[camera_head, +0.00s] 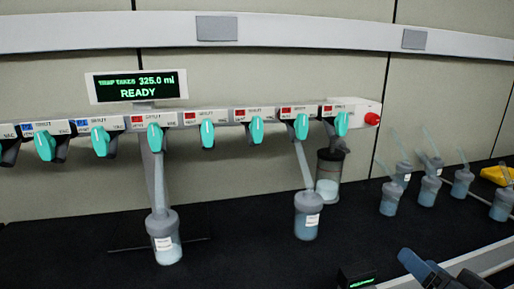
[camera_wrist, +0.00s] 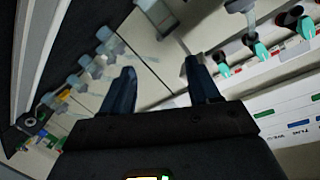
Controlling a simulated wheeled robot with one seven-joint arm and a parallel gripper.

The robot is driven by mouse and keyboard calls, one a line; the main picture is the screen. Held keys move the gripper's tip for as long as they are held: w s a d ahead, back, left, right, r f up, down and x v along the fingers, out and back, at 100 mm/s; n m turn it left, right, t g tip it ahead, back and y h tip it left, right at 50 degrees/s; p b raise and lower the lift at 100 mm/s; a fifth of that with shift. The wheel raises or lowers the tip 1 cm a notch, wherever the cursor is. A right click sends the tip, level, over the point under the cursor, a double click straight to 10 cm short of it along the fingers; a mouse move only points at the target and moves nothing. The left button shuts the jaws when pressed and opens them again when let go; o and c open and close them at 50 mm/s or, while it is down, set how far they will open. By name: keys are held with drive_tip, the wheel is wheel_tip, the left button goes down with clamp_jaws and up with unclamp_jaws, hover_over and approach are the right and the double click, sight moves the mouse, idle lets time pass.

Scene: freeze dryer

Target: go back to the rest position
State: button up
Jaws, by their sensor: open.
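My gripper (camera_wrist: 160,85) shows in the wrist view with its two dark blue fingers spread apart and nothing between them. In the head view only a dark blue part of my arm shows at the bottom right edge. The freeze dryer manifold (camera_head: 222,116) runs along the wall with several teal valve knobs. A flask (camera_head: 164,240) hangs from it at the left, and another flask (camera_head: 308,218) hangs further right. In the wrist view the manifold (camera_wrist: 285,68) is at the upper right, tilted, apart from my fingers.
Several flasks (camera_head: 389,198) stand on the dark bench (camera_head: 80,255) at the right. A yellow object (camera_head: 496,175) lies at the far right. A display (camera_head: 138,86) reads 325.0 ml and READY. A clear cylinder (camera_head: 328,180) stands under the manifold's right end. The front left bench is clear.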

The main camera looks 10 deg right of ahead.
drive_tip(key=s+a+f+n, duration=0.1)
drive_tip(key=s+a+f, duration=0.2)
drive_tip(key=s, duration=0.2)
drive_tip(key=s+a+f+n+g, duration=0.1)
drive_tip(key=s+a+f, duration=0.1)
drive_tip(key=s+a, duration=0.3)
drive_tip(key=s+a+f+n, duration=0.1)
drive_tip(key=s+a+f, duration=0.15)
drive_tip(key=s, duration=0.35)
drive_tip(key=s+a+r+n+y, duration=0.1)
drive_tip(key=s+a+n, duration=0.1)
drive_tip(key=s, duration=0.5)
drive_tip(key=s+a+r+n+y, duration=0.1)
drive_tip(key=s+a+r+n, duration=0.1)
drive_tip(key=s, duration=0.6)
drive_tip(key=shift+a+n, duration=0.3)
drive_tip(key=shift+a, duration=0.4)
drive_tip(key=shift+s+r, duration=0.1)
